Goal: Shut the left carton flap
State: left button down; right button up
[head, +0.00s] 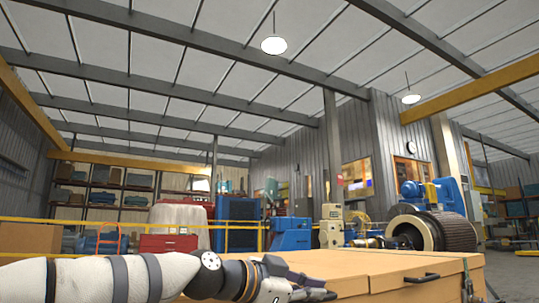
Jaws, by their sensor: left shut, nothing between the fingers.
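A tan carton (445,274) stands at the bottom of the head view, right of centre, cut off by the lower edge. Its top shows two panels meeting at a seam. The left flap (345,274) looks about level with the right flap (408,262); whether it lies fully flat I cannot tell. A dark handle (422,278) is on the right flap. My left gripper (312,294) is shut and empty, low over or against the left flap's near left part; contact cannot be told. My right gripper is out of view.
A large motor with a ribbed rotor (440,230) stands behind the carton at right. A yellow rail (240,226) runs behind. Blue machines (291,234) and a red tool chest (168,243) stand farther back. A brown box (28,238) is at far left.

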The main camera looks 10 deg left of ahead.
pick_arm(q)
jog(key=shift+s+f, duration=0.1)
jog(key=shift+f, duration=0.75)
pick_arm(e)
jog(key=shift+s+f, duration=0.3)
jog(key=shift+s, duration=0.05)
pick_arm(q)
jog(key=shift+r, duration=0.25)
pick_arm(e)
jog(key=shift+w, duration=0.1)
